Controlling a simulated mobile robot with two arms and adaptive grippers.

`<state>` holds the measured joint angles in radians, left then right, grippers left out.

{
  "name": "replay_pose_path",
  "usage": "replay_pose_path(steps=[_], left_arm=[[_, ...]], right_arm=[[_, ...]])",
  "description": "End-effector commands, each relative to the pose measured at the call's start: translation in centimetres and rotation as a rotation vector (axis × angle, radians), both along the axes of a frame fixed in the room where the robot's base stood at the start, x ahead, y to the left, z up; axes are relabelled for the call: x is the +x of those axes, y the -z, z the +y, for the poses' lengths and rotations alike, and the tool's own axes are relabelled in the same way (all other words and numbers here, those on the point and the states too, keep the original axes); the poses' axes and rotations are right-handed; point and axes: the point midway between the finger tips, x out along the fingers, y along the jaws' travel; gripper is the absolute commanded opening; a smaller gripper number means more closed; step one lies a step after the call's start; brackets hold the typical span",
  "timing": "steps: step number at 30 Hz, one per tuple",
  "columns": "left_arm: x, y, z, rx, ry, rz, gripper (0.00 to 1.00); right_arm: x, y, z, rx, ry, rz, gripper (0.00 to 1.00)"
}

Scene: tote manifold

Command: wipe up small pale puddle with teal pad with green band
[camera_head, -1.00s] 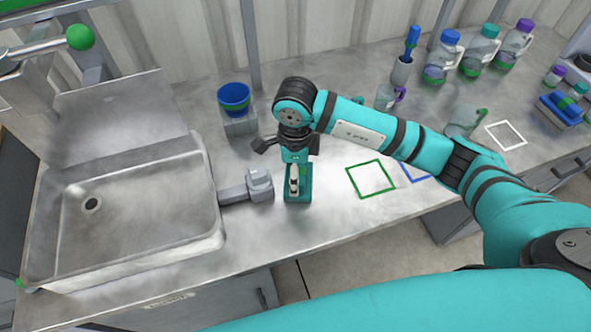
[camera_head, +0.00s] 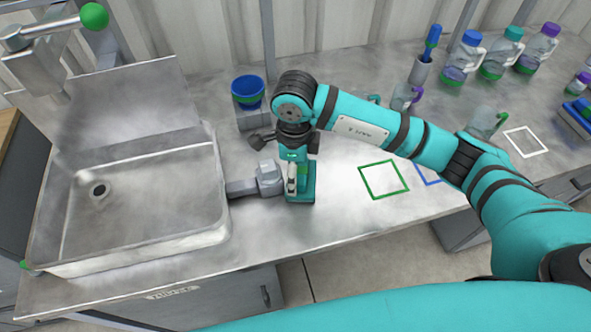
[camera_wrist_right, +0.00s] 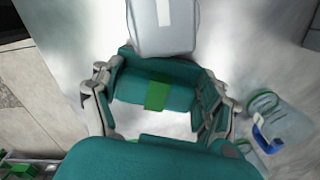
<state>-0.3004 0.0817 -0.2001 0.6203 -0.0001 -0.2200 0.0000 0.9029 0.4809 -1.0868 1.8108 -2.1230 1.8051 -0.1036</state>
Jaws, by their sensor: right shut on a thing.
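The teal pad (camera_wrist_right: 183,94) with its green band (camera_wrist_right: 157,95) is between the fingers of my right gripper (camera_wrist_right: 160,100) in the right wrist view. My right gripper (camera_head: 299,180) is shut on it. In the head view the gripper points down, low over the counter just right of the grey block beside the sink, and mostly hides the pad. I cannot tell whether the pad touches the counter. I cannot make out the small pale puddle; the arm or gripper may hide it. My left gripper is not in view.
A grey block (camera_head: 268,178) stands close left of the gripper, next to the sink (camera_head: 222,215). A blue cup (camera_head: 248,91) sits on a grey stand behind. Green (camera_head: 384,179) and white (camera_head: 526,141) outlines mark the counter on the right. Several bottles stand at the back right.

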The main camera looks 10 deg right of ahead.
Motion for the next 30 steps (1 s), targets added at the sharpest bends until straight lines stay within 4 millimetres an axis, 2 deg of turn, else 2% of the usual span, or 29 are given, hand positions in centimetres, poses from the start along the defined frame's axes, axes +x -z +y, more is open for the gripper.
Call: replay_pose_path(steps=[6, 11, 25, 30], left_arm=[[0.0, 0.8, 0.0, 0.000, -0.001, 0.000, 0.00], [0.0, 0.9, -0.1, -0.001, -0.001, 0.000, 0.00], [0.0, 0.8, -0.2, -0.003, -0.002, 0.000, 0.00], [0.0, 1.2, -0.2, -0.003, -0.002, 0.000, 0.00]], right_arm=[[0.2, 0.2, -2.2, -0.004, 0.005, -0.003, 0.24], [0.2, 0.2, -2.9, -0.005, 0.003, -0.002, 0.24], [-2.0, 0.3, -3.0, -0.009, 0.004, 0.000, 0.24], [-1.9, 0.3, -1.8, -0.007, 0.003, -0.002, 0.24]])
